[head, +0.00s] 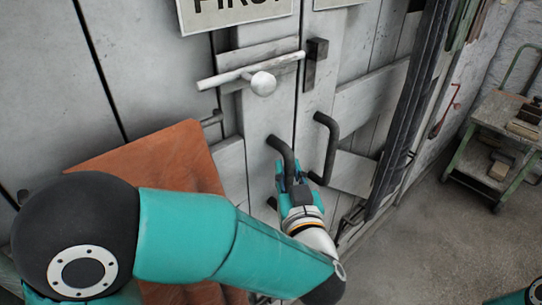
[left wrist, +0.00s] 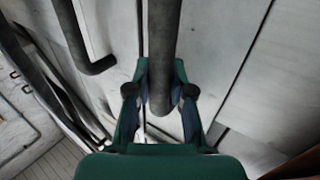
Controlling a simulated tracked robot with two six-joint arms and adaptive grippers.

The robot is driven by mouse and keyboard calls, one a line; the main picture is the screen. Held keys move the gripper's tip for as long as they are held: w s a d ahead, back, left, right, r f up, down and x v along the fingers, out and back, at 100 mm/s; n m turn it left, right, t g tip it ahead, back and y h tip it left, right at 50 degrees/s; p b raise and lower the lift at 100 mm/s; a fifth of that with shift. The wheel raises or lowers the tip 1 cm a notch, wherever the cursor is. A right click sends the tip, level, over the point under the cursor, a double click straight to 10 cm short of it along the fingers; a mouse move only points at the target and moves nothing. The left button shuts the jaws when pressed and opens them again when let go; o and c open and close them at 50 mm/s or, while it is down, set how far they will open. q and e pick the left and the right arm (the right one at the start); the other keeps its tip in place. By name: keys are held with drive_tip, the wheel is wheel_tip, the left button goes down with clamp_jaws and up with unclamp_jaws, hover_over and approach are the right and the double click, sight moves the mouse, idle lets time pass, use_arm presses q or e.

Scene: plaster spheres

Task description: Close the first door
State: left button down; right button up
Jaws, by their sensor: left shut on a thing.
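The first door (head: 262,185) is a grey-white panelled double door under a sign (head: 235,12) reading FIRST, partly cut off. It has two dark bent handles, a left one (head: 281,150) and a right one (head: 327,140). My left gripper (head: 291,176) is shut on the left handle, low on its bar. In the left wrist view, that handle (left wrist: 164,45) runs down between the fingers (left wrist: 160,98), and the other handle (left wrist: 75,42) is at upper left. The leaves meet at a narrow dark seam; I cannot tell if they are flush. My right gripper is not in view.
A pale latch bar (head: 225,77) with a round knob (head: 263,83) crosses the door above the handles. A rust-brown panel (head: 170,150) stands behind my left arm. A green-framed cart (head: 500,140) is at right, with open grey floor (head: 440,240) before it.

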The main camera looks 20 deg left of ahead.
use_arm(q)
drive_tip(key=shift+s+d+f, duration=0.1)
drive_tip(key=shift+d+f, duration=0.05)
drive_tip(key=shift+d, duration=0.45)
drive_tip(key=c, duration=1.5)
unclamp_jaws()
drive_tip(key=shift+m, duration=0.3)
drive_tip(key=o, duration=0.5)
drive_tip(key=shift+s+d, duration=0.25)
drive_tip(key=shift+d, duration=0.05)
drive_tip(key=shift+a, duration=0.2)
